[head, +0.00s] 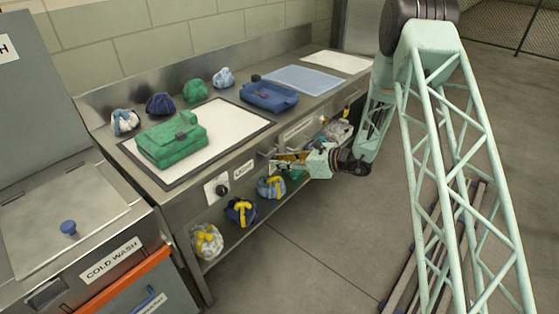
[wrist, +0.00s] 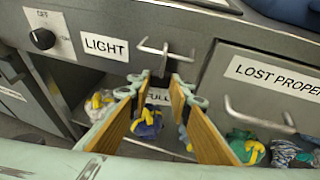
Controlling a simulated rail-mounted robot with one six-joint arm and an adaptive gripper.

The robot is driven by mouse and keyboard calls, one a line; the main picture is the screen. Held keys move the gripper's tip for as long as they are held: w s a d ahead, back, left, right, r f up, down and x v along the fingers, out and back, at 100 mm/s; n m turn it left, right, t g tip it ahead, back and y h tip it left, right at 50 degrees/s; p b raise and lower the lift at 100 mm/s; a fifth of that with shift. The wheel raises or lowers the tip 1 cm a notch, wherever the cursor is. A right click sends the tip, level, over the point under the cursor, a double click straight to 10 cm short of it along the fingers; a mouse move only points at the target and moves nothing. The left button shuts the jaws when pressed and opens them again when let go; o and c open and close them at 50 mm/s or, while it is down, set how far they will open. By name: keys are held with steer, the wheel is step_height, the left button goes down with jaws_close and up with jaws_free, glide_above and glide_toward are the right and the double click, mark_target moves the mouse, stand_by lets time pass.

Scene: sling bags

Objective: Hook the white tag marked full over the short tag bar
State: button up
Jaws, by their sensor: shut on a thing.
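The white tag marked FULL (wrist: 158,97) shows between the two wooden-faced fingers of my gripper (wrist: 161,80) in the wrist view. My gripper is shut on it, and its edges are partly hidden by the fingers. The short tag bar (wrist: 166,51) is a metal T-shaped bar on the bench front, right of the LIGHT label. It lies just beyond and above the fingertips in that view. I cannot tell whether the tag touches the bar. In the head view my gripper (head: 278,161) is at the bench front; the tag cannot be made out there.
The LOST PROPERTY drawer (wrist: 270,85) with its handle is right of the bar. A black knob (wrist: 42,39) is left. Tied bags, including a blue one (wrist: 147,124), sit on the shelf below. A green bag (head: 172,140) lies on the bench top.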

steer(key=shift+f, duration=0.1)
stand_by(0.3)
steer(key=o, duration=1.1)
steer(key=shift+o, duration=0.6)
steer(key=o, duration=0.3)
steer(key=shift+s+d, duration=0.1)
steer(key=shift+d, duration=0.05)
steer(key=shift+s+d, duration=1)
steer(key=shift+d, duration=0.35)
steer(key=shift+s+d, duration=1)
steer(key=shift+d, duration=0.3)
